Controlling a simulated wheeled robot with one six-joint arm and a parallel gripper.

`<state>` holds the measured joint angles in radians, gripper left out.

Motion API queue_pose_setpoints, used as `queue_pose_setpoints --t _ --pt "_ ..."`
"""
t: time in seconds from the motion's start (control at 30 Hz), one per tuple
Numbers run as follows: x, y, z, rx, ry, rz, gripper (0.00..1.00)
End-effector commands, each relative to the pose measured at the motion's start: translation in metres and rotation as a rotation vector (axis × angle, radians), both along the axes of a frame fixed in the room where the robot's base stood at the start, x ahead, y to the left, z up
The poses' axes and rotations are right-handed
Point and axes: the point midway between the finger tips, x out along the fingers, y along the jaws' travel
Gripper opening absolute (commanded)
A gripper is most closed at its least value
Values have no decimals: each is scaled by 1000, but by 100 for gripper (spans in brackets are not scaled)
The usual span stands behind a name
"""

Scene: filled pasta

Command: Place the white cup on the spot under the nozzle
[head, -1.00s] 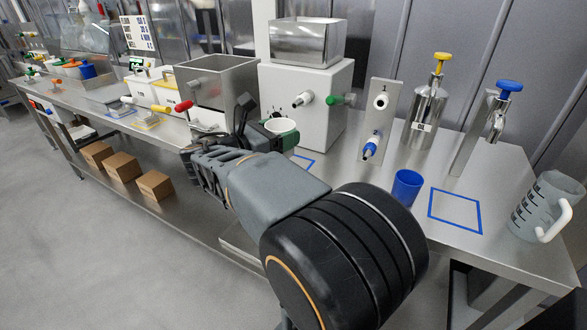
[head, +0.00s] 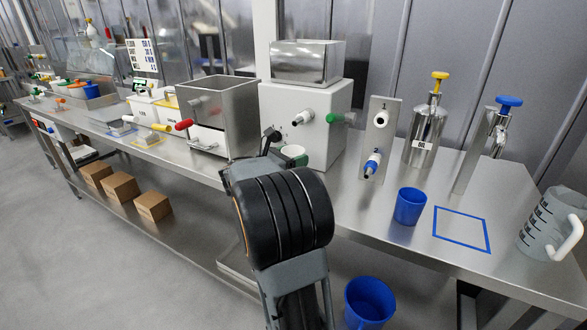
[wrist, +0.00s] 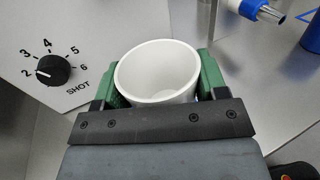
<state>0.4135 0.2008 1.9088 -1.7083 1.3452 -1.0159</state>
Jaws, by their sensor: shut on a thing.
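The white cup (wrist: 165,62) is upright, with its open mouth towards the wrist camera and no contents seen. My gripper (wrist: 160,86) is shut on it, with green finger pads on both sides. In the head view the cup (head: 293,151) shows small, just in front of the white machine (head: 308,130), and my arm hides much of the gripper. The spot under this nozzle is hidden now. I cannot tell whether the cup touches the table.
A shot dial (wrist: 53,69) is left of the cup in the wrist view. A panel with a blue-ringed spout (head: 372,164), a blue cup (head: 410,206), a blue-outlined square (head: 462,229) and a measuring jug (head: 552,222) stand to the right. A blue bin (head: 369,302) is below.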

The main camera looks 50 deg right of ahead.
Motion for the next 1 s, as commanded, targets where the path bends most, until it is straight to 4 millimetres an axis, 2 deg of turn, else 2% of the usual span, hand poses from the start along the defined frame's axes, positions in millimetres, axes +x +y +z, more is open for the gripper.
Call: queue_pose_setpoints --t 0.1,0.3,0.73,0.77,1.0 --pt "4 -6 -11 1 2 -1 43" --pt "4 -5 -37 0 2 1 43" --pt "3 -5 -42 0 1 0 43" --pt "3 -5 -42 0 0 0 67" --pt "3 -5 -42 0 0 0 90"
